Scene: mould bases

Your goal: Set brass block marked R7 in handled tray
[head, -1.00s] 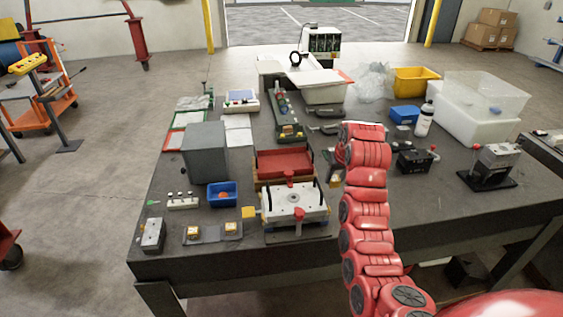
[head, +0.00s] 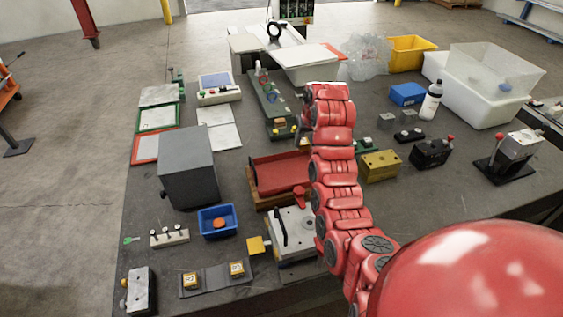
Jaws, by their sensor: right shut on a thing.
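My right arm reaches up the middle of the head view. Its gripper (head: 304,132) is mostly hidden behind the wrist, beyond the red tray. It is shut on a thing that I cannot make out. Two small brass blocks with marks lie on a grey plate at the front left: one at the left (head: 190,281), one at the right (head: 237,269). Their marks are too small to read surely. A red open tray (head: 282,172), likely the handled tray, stands left of my arm and looks empty; my arm covers its right end. My left gripper is out of view.
A white-topped mould base (head: 291,230) with a dark bar stands before the tray. A grey box (head: 187,168) and blue bin (head: 217,221) stand to the left. A larger brass block (head: 380,165) lies right of my arm.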

